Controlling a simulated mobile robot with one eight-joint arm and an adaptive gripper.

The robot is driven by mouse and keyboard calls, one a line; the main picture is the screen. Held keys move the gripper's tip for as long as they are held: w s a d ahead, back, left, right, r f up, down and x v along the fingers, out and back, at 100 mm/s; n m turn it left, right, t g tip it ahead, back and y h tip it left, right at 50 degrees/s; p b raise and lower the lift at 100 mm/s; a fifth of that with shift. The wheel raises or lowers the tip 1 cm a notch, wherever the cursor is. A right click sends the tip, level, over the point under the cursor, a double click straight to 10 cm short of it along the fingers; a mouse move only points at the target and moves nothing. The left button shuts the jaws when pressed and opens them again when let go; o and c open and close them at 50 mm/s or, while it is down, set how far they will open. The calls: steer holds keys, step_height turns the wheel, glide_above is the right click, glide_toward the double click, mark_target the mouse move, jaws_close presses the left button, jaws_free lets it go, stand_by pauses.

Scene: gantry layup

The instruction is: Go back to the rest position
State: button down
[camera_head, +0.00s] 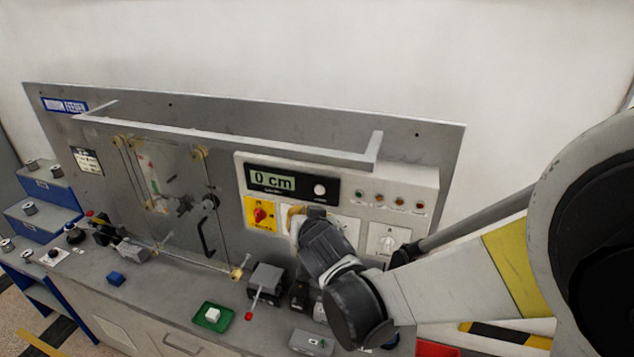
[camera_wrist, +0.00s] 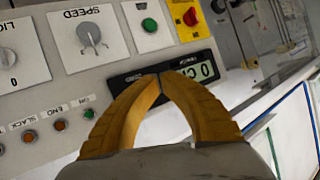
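My gripper (camera_head: 293,212) is in front of the white control panel (camera_head: 345,173), near its yellow plate with a red rotary switch (camera_head: 260,214). In the wrist view its two yellow fingers (camera_wrist: 160,76) meet at the tips, with nothing seen between them. The wrist view shows the panel upside down: a speed knob (camera_wrist: 90,38), a green button (camera_wrist: 150,25) and the display (camera_wrist: 203,71), partly hidden by the fingers. In the head view the display (camera_head: 271,180) reads 0 cm. The gripper and wrist hide the panel's lower middle. I cannot tell whether the fingertips touch the panel.
A horizontal grey bar (camera_head: 230,141) stands out from the backboard above the panel. On the bench are a green tray (camera_head: 201,324) with a white block (camera_head: 212,315), a blue block (camera_head: 115,279) and a grey box with a red-tipped lever (camera_head: 249,315). Blue steps (camera_head: 50,190) with spools stand left.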

steer(key=s+d+f+g+b, duration=0.2)
steer(key=s+d+f+b, duration=0.4)
steer(key=s+f+b, duration=0.2)
steer(key=s+d+f+g+h+b, duration=0.1)
steer(key=s+d+f+g+b, duration=0.1)
steer(key=s+d+f+b, duration=0.5)
steer(key=s+d+f+g+h+b, duration=0.1)
steer(key=s+d+f+b, duration=0.6)
steer(key=f+b, duration=1)
steer(key=s+g+b, duration=0.1)
steer(key=s, duration=0.2)
steer(key=shift+s, duration=0.35)
